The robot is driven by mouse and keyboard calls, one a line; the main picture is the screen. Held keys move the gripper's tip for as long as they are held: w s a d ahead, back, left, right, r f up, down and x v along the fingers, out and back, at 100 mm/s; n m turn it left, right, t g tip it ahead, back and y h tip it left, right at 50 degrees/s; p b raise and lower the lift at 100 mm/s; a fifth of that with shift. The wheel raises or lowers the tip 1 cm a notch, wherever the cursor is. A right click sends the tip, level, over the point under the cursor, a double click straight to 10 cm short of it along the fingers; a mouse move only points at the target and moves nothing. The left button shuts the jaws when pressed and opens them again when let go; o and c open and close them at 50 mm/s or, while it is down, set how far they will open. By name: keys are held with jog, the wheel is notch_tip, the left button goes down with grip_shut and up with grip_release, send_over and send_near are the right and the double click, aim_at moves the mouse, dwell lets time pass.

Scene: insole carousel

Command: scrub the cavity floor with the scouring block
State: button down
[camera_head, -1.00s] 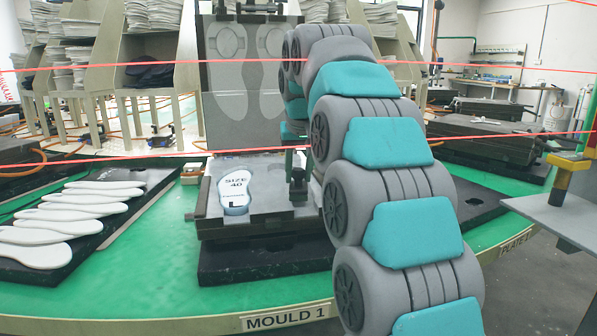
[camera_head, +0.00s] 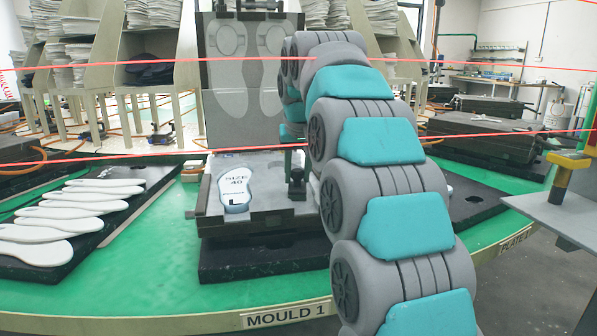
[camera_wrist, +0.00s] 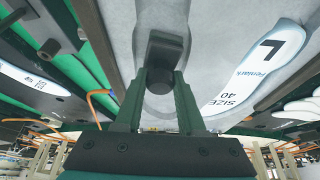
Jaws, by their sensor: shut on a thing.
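The open mould shows in the head view. Its lower half (camera_head: 262,222) lies flat and its lid (camera_head: 243,122) stands up behind. A white insole shape lettered "SIZE 40" and "L" (camera_head: 236,183) lies in the left cavity; it also shows in the wrist view (camera_wrist: 258,66). My gripper (camera_head: 297,170) is shut on the dark scouring block (camera_head: 297,187). In the wrist view, my gripper's fingers (camera_wrist: 162,78) hold the block (camera_wrist: 163,50) over the other, bare cavity (camera_wrist: 150,14). The block hides part of that cavity, and I cannot tell whether it touches the floor.
White insoles (camera_head: 68,209) lie in a row on a black plate at the left. Another dark mould (camera_head: 487,135) stands at the right. A grey table (camera_head: 565,213) with a yellow-handled device is at the right edge. The green carousel top is clear in front.

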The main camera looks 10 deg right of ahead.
jog(key=shift+w+p, duration=0.65)
jog(key=shift+w, duration=0.75)
jog(key=shift+w+f, duration=0.2)
jog(key=shift+w, duration=1.4)
jog(key=shift+w+r, duration=0.1)
jog(key=shift+w, duration=0.7)
jog(key=shift+w, duration=0.1)
